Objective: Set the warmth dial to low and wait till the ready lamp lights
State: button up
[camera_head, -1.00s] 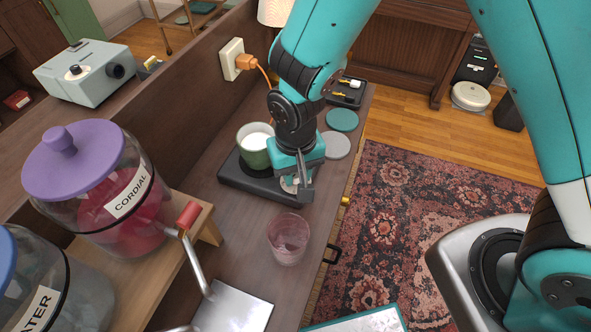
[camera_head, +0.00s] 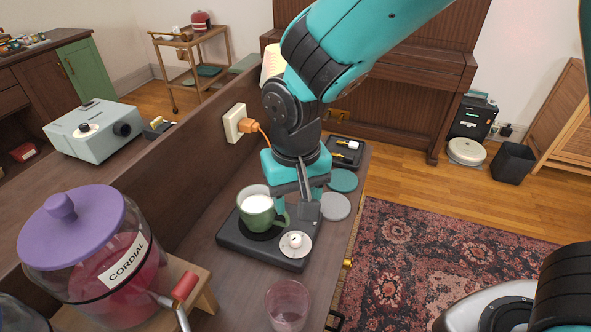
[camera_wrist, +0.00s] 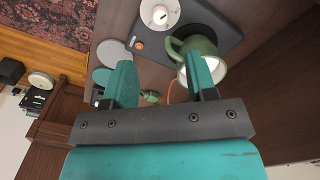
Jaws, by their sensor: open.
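A black mug warmer (camera_head: 228,235) sits on the wooden counter. Its white dial (camera_head: 295,243) is in the front right corner on a pale round plate, uncovered; the dial also shows in the wrist view (camera_wrist: 160,14). I cannot read the setting. A green mug (camera_head: 257,212) with white contents stands on the warmer. A small orange spot (camera_wrist: 139,45) shows on the warmer's edge in the wrist view; I cannot tell whether it is a lit lamp. My gripper (camera_head: 308,203) is open and empty, behind and above the dial, apart from it, close by the mug; its fingers also show in the wrist view (camera_wrist: 160,82).
An orange plug (camera_head: 248,126) sits in a wall socket. Two coasters, teal (camera_head: 342,180) and grey (camera_head: 335,206), lie right of my gripper, with a black tray (camera_head: 345,151) behind. A glass (camera_head: 287,303) stands in front of the warmer. A cordial jar (camera_head: 95,255) is at left.

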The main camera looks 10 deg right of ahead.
notch_tip(320, 180, up, 6)
jog(key=shift+f, duration=0.1)
dwell(0.4)
